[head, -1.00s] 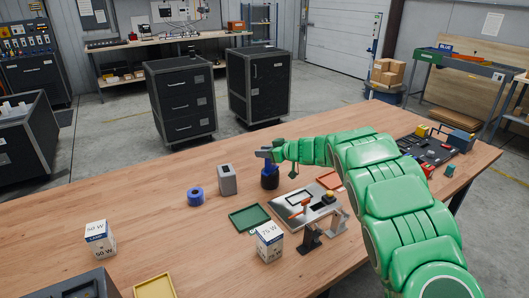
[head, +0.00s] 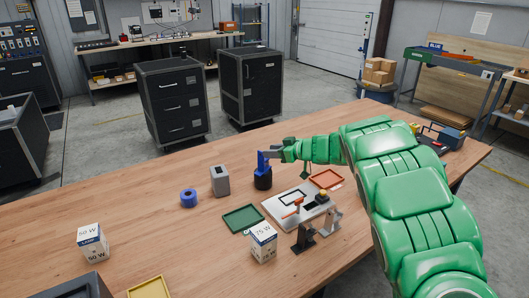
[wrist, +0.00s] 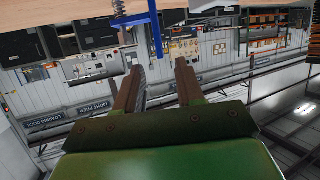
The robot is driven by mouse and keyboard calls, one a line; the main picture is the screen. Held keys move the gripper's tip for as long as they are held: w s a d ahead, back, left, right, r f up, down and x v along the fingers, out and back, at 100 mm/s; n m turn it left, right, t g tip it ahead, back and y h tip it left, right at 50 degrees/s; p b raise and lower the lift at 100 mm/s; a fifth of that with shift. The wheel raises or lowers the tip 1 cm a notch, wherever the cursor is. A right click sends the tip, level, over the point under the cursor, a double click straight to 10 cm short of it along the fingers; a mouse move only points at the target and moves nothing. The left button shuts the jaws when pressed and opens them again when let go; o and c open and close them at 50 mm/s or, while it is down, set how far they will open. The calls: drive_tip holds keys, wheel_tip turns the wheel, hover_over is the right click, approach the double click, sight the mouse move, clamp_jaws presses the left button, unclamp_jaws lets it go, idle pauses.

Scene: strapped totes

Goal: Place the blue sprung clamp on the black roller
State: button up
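The blue sprung clamp (head: 262,160) stands upright at the black roller (head: 263,181), its lower end at the roller's top. Whether it grips the rim or only rests there is too small to tell. In the wrist view, which is upside down, part of the blue clamp (wrist: 156,35) shows just beyond the fingertips. My gripper (head: 272,153) is beside the clamp, on its right. In the wrist view its two brown fingers (wrist: 158,68) are spread apart with nothing held between them.
A grey block with an opening (head: 220,181) and a blue ring (head: 188,198) stand left of the roller. A green tray (head: 243,219), a metal plate fixture (head: 290,214) and a red tray (head: 327,179) lie in front and right. Two lamp boxes are nearer.

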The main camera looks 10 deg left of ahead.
drive_tip(key=shift+v, duration=2.2)
